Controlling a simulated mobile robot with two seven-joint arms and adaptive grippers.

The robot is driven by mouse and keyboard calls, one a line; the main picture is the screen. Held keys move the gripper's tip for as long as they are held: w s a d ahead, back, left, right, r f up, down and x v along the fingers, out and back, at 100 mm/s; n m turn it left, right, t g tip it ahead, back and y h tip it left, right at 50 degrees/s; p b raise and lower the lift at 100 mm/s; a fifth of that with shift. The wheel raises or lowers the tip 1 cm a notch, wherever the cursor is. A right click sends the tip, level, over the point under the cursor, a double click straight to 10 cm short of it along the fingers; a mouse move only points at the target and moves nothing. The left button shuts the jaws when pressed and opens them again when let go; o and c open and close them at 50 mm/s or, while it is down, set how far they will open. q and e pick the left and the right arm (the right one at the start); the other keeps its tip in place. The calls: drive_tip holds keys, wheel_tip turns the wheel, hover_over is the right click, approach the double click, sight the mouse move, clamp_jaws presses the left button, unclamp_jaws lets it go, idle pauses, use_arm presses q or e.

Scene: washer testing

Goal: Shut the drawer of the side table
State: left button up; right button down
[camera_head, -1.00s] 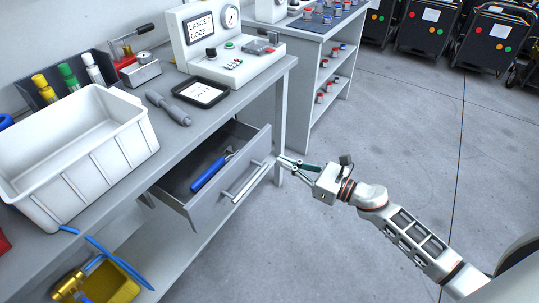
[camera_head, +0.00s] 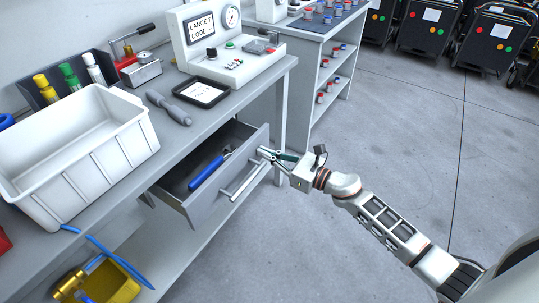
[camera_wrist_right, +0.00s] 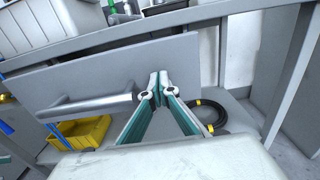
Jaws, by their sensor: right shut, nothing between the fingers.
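The side table's grey drawer (camera_head: 205,207) is pulled out below the worktop, with a blue-handled tool (camera_head: 206,173) lying inside. A bar handle (camera_head: 244,180) runs along its front, and the handle also shows in the right wrist view (camera_wrist_right: 85,106). My right gripper (camera_head: 264,153) is shut and empty, its fingertips at the right part of the drawer front, beside the handle's far end. In the right wrist view the fingertips (camera_wrist_right: 154,86) are against or very close to the panel; I cannot tell whether they touch. My left gripper is out of view.
A yellow bin (camera_head: 122,292) sits on the lower shelf. Open floor (camera_head: 400,130) lies to the right.

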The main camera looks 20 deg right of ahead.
drive_tip(key=b+x, duration=0.1)
drive_tip(key=x, duration=0.3)
drive_tip(key=b+x, duration=0.1)
drive_tip(key=x, duration=0.7)
drive_tip(key=shift+f+b, duration=0.3)
drive_tip(key=shift+b, duration=0.1)
drive_tip(key=shift+w+a+r, duration=0.2)
drive_tip(key=shift+w+a, duration=0.1)
drive_tip(key=shift+a, duration=0.1)
drive_tip(key=shift+r, duration=0.15)
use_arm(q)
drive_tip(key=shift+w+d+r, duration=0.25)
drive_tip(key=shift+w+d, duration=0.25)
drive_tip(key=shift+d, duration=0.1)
use_arm(e)
drive_tip(key=shift+r, duration=0.1)
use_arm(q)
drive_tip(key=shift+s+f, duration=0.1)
